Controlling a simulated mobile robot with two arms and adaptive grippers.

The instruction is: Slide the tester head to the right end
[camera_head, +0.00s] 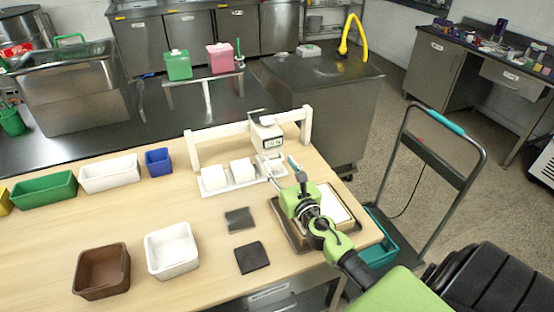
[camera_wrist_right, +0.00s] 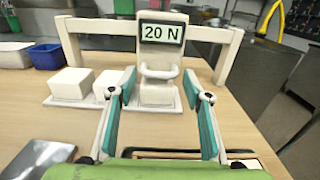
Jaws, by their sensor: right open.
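The tester head (camera_head: 267,137) is a white block on the crossbar of a white gantry (camera_head: 222,131). It sits right of the bar's middle, with a gap to the right post. In the right wrist view the tester head (camera_wrist_right: 160,38) shows a "20 N" display and a pale loop handle (camera_wrist_right: 160,72) below it. My right gripper (camera_head: 280,166) is in front of the head. Its teal-padded fingers are open in the right wrist view (camera_wrist_right: 159,78), spread either side of the handle; I cannot tell if they touch it. My left gripper is not in view.
White blocks (camera_head: 213,177) stand on a white base plate (camera_head: 232,188) under the gantry. A framed tray (camera_head: 347,226) lies under my right arm. Dark squares (camera_head: 251,257) and bins (camera_head: 172,250) are on the wooden table. The crossbar looks clear right of the head.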

